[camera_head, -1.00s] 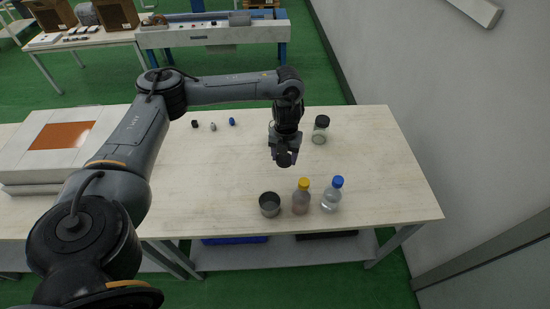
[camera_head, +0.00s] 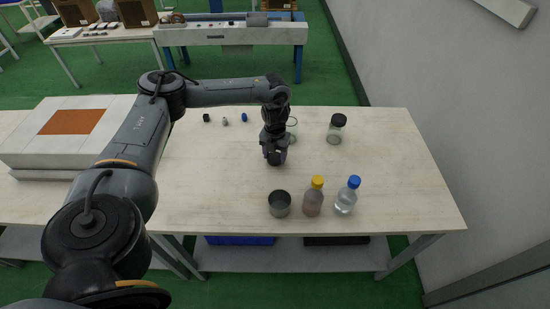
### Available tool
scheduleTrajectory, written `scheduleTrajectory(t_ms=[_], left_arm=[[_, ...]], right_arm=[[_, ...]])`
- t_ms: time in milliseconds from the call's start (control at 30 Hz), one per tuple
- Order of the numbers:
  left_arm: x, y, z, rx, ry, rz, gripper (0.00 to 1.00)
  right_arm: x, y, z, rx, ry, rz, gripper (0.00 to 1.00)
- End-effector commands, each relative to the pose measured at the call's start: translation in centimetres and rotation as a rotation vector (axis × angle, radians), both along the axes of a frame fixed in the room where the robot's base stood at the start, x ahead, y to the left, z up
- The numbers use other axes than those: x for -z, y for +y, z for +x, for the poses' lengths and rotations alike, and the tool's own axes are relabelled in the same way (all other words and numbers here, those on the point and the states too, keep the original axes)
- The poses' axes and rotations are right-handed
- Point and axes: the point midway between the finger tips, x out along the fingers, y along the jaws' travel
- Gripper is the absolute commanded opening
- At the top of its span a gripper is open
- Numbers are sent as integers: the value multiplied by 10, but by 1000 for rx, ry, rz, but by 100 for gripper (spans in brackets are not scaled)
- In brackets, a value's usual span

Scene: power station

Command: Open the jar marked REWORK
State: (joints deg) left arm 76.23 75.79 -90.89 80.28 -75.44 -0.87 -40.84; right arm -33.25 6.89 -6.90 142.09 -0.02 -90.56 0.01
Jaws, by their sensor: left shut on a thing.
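My left gripper (camera_head: 274,157) points down over the middle of the table. It is shut on a small dark thing, perhaps a lid, mostly hidden by the fingers. Just behind its wrist, a clear glass jar (camera_head: 292,122) shows part of a round, uncovered rim; the rest is hidden by my arm. Another clear glass jar (camera_head: 337,130) with a black lid stands upright to the right, apart from the gripper. No REWORK marking can be read on either jar. My right gripper is not in view.
Near the front edge of the table (camera_head: 400,165) stand an open metal cup (camera_head: 279,205), a yellow-capped bottle (camera_head: 314,199) and a blue-capped bottle (camera_head: 347,196). Several small items, one a blue piece (camera_head: 244,117), lie at the back. A white box (camera_head: 50,152) is at left.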

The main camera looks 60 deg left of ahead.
Motion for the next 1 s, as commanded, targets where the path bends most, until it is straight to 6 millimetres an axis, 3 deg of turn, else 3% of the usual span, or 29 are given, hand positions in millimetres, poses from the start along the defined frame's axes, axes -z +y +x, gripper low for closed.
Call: scheduleTrajectory(t_ms=[100,500,533,667,1000], left_arm=[[11,0,0,0,-1,1,21],[14,0,0,0,1,1,21],[14,0,0,0,0,0,61],[14,0,0,0,0,0,81],[13,0,0,0,-1,1,83]], right_arm=[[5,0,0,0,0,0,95],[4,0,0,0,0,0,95],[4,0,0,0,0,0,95],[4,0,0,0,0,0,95],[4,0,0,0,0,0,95]])
